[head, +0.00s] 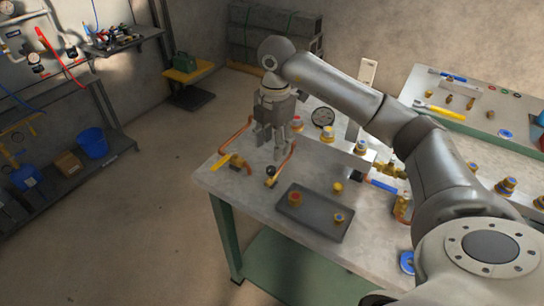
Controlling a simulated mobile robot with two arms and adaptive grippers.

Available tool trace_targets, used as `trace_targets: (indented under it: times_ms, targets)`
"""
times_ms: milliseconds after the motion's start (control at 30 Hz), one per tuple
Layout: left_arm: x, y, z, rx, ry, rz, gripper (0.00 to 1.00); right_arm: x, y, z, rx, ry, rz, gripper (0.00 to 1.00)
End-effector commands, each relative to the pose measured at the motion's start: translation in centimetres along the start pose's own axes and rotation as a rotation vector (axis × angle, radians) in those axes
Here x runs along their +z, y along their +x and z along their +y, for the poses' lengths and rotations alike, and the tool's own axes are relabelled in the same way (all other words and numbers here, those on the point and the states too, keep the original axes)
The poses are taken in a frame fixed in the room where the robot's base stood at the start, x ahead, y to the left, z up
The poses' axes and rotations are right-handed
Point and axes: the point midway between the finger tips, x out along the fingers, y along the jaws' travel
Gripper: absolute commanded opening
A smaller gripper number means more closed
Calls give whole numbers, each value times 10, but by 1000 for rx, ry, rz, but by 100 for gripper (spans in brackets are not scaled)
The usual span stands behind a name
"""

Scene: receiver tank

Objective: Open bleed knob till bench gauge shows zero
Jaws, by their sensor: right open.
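A round gauge (323,117) stands on the bench (230,185), beside a pale block; its reading is too small to make out. A small black knob (271,171) on a brass fitting sits near the bench's left front part. I cannot tell for certain which part is the bleed knob. A yellow lever (221,162) on a brass valve lies left of it. My right gripper (268,141) is open, pointing down above the bench, between the lever and the gauge, behind the black knob and apart from it. It hides part of the piping. My left gripper is not in view.
A dark tray (313,213) with two brass fittings lies at the bench front. More brass fittings and a blue-handled part stand to the right, partly behind my arm. A second bench (478,103) with tools is behind right. Shelves line the left wall; the floor between is clear.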

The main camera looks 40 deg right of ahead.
Motion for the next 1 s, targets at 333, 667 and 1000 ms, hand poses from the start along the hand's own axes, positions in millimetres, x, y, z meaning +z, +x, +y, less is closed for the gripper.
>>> trace_targets:
  times_ms: [333,667,1000]
  targets:
    - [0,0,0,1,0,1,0,0,-37,0,0,0,0,47]
    - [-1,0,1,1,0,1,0,0,-38,0,0,0,0,47]
    - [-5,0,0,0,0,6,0,0,-38,0,-1,0,0,47]
